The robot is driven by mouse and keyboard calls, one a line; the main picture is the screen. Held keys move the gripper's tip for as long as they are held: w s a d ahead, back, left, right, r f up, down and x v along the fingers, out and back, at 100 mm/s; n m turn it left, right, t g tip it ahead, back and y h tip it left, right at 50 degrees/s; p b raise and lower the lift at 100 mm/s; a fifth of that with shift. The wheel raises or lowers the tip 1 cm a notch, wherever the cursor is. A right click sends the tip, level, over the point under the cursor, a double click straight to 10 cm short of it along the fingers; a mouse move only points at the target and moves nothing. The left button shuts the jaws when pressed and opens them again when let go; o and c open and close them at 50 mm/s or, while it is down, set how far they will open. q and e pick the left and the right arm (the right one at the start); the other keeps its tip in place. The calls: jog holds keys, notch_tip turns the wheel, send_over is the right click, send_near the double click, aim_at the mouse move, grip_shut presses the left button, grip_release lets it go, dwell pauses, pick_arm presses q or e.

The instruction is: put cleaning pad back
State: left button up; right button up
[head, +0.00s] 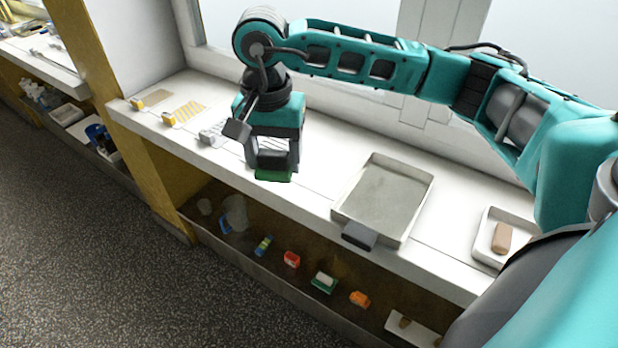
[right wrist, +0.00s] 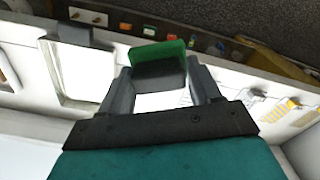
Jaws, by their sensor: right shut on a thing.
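My right gripper (head: 272,160) reaches in from the right over the white counter, left of the metal tray. It is shut on a green and dark pad, which I take to be the cleaning pad (head: 273,175). In the right wrist view the pad (right wrist: 160,50) shows a green face and a dark face, between the two fingers of the right gripper (right wrist: 160,85). The pad is held near the counter's front edge; I cannot tell its exact height. My left gripper is not in view.
The metal tray (head: 380,200) has a dark front handle (head: 359,236). A small white tray (head: 487,247) holds a brown block (head: 502,238). The lower shelf holds a red item (head: 292,259), a green-and-white item (head: 323,282) and an orange item (head: 359,299). Yellow-striped mesh (head: 188,111) lies left.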

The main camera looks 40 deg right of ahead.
jog(key=m, duration=0.3)
jog(key=w+d+r+m, duration=0.1)
jog(key=m, duration=0.1)
jog(key=shift+d, duration=0.1)
jog(key=d+m, duration=0.1)
jog(key=m, duration=0.4)
notch_tip(320, 180, up, 6)
jog(key=r+m+b, duration=0.1)
jog(key=m+b, duration=0.1)
jog(key=m, duration=2.9)
send_over(303, 184)
notch_tip(303, 184, down, 15)
jog(key=shift+f+b, duration=0.1)
jog(key=shift+b, duration=0.75)
notch_tip(303, 184, down, 5)
jog(key=shift+f, duration=0.1)
